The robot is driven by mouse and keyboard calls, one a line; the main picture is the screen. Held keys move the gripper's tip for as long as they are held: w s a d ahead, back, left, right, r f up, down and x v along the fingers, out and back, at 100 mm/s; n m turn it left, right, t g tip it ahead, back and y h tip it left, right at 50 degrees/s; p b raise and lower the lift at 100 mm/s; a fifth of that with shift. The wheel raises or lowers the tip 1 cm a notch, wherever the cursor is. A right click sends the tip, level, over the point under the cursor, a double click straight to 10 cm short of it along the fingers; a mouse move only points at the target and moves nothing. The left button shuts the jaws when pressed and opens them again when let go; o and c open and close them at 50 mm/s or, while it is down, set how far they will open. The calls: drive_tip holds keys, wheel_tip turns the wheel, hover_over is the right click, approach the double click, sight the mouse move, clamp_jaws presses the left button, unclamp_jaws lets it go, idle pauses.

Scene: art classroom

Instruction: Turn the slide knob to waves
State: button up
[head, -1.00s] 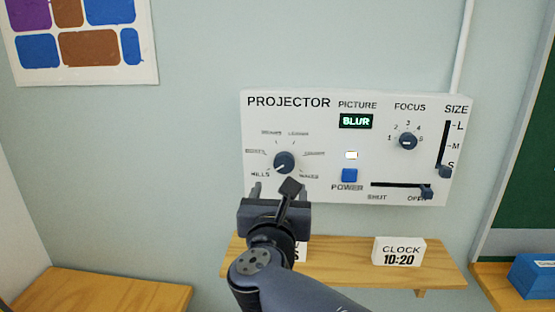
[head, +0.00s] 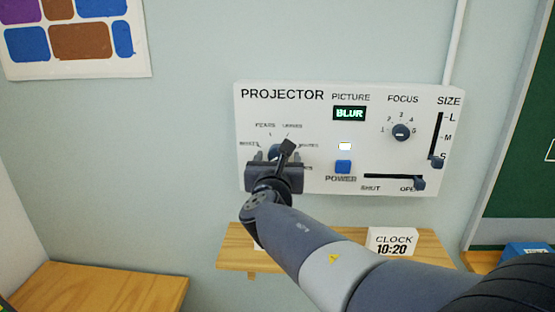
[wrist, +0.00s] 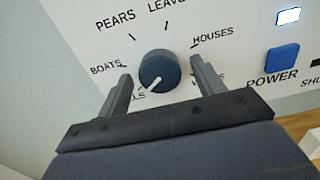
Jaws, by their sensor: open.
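The slide knob (wrist: 159,70) is a dark round dial on the white projector panel (head: 300,125). Its white pointer line aims down-left, toward the partly hidden label that ends in "LLS". Labels around it read BOATS, PEARS, LEAVES and HOUSES; the label at lower right is partly covered by a finger. My gripper (wrist: 160,80) is open, with one finger on each side of the knob.
The panel also has a blue power button (head: 343,167), a display (head: 349,113) reading BLUR, a focus knob (head: 400,132), a size slider (head: 437,160) and a shutter slider (head: 418,183).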

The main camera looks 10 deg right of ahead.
drive_tip(key=c, duration=1)
drive_tip(key=shift+o, duration=0.2)
